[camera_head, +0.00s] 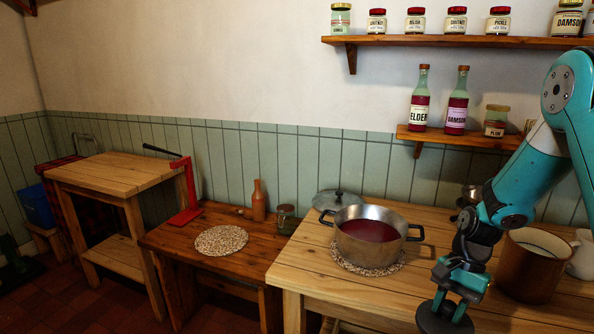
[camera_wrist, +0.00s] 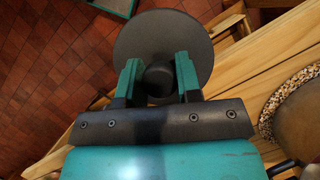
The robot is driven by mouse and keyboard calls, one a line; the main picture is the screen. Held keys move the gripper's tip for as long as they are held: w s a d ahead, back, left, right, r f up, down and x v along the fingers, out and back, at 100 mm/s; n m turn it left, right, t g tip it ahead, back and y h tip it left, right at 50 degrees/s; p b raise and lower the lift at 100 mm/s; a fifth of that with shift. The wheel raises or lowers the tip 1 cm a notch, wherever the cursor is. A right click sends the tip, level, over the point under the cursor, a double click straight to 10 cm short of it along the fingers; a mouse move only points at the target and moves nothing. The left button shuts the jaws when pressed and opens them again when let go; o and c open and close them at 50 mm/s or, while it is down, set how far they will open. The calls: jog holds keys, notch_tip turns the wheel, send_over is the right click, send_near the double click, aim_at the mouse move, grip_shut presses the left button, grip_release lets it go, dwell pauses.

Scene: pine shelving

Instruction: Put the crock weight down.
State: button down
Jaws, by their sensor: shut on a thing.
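The crock weight (camera_wrist: 165,42) is a dark grey round disc with a knob on top. In the wrist view the two teal fingers of my gripper (camera_wrist: 158,78) are shut on its knob. In the head view my gripper (camera_head: 460,283) is at the lower right, over the front of the pine table (camera_head: 365,306). The crock weight (camera_head: 444,319) hangs below the fingers there.
A pot of red liquid (camera_head: 370,236) stands on a speckled mat, left of my gripper. A brown crock (camera_head: 532,262) stands close on the right, with a white jug (camera_head: 582,254) beyond it. A lower table (camera_head: 214,271) holds an empty round mat (camera_head: 221,240).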

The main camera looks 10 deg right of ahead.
jog(key=w+a+f+n+g+h, duration=0.1)
jog(key=a+f+n+h, duration=0.3)
jog(key=a+f+n, duration=0.5)
jog(key=n+g, duration=0.1)
jog(key=n, duration=0.1)
jog(key=shift+a+f+n, duration=0.25)
jog(key=shift+f+n, duration=0.05)
jog(key=shift+f, duration=0.1)
jog(key=shift+w, duration=0.1)
